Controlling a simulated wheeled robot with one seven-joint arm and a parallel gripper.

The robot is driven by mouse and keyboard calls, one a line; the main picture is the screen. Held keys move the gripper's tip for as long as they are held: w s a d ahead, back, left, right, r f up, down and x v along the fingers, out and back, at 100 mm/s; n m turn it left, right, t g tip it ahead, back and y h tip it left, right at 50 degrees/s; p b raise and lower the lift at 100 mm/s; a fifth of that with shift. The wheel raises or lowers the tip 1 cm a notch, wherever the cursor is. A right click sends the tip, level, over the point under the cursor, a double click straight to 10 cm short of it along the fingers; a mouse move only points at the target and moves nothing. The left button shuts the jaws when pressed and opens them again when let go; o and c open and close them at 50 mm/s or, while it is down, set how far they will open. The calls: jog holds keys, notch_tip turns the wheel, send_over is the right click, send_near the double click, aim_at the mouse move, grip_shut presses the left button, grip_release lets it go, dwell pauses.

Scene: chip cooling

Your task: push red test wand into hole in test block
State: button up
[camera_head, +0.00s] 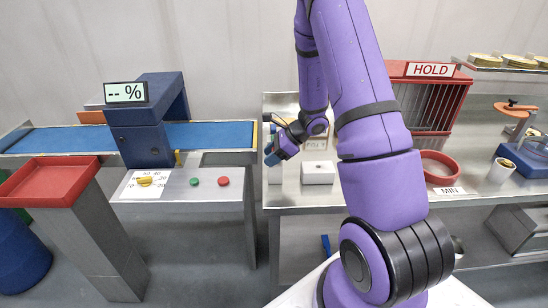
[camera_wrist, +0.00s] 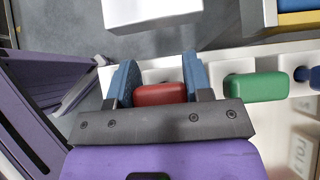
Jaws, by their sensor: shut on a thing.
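The red test wand (camera_wrist: 160,94) shows as a red rounded handle between the two blue fingers of my gripper (camera_wrist: 159,78) in the wrist view. The fingers are shut on it. The handle is at a white rack with recesses, and its lower part is hidden. In the head view my gripper (camera_head: 273,156) points down at the left end of the metal bench, and the wand cannot be made out there. A white block (camera_head: 318,173) with a small dark spot on top, seemingly the test block, stands just right of the gripper. A white block (camera_wrist: 150,12) also shows at the top of the wrist view.
A green handle (camera_wrist: 255,87) sits right beside my gripper in the rack, with a blue one (camera_wrist: 314,77) further right. A red ring-shaped dish (camera_head: 440,168) and a red slatted HOLD rack (camera_head: 432,102) stand right of my arm. A gap separates the bench from the conveyor station.

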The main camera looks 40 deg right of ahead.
jog(key=shift+r, duration=0.15)
jog(key=r, duration=0.9)
jog(key=shift+d+r, duration=0.2)
jog(key=shift+r, duration=0.1)
jog(key=s+d+r, duration=0.1)
jog(key=s+d, duration=0.7)
jog(key=d, duration=0.3)
jog(key=shift+d+r, duration=0.3)
jog(key=shift+f, duration=0.1)
jog(key=shift+f, duration=2.8)
jog(key=shift+f, duration=2.85)
jog(key=o, duration=0.9)
